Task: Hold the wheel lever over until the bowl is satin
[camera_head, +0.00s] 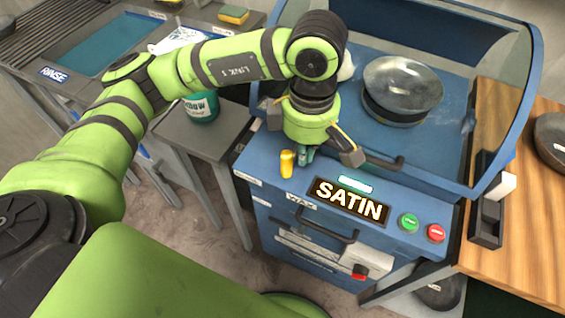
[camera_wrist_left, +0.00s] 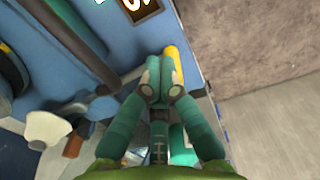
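A grey metallic bowl (camera_head: 403,82) sits on a dark round mount inside the blue machine (camera_head: 290,195). The machine's display (camera_head: 348,202) reads "SATIN", with a lit green bar (camera_head: 355,184) above it. The yellow lever handle (camera_head: 287,164) stands at the machine's front left; it also shows in the left wrist view (camera_wrist_left: 175,62). My left gripper (camera_head: 304,155) points down just right of the handle. Its teal fingertips (camera_wrist_left: 157,80) are together, with the handle beside them rather than visibly between them. Contact is hard to tell. My right gripper is not in view.
A clear guard (camera_head: 515,100) rises around the bowl. Green (camera_head: 408,222) and red (camera_head: 436,233) buttons are at the front right. A wooden bench (camera_head: 525,250) stands right, a rinse sink (camera_head: 105,48) left, and a green-labelled tub (camera_head: 202,107) on the grey side table.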

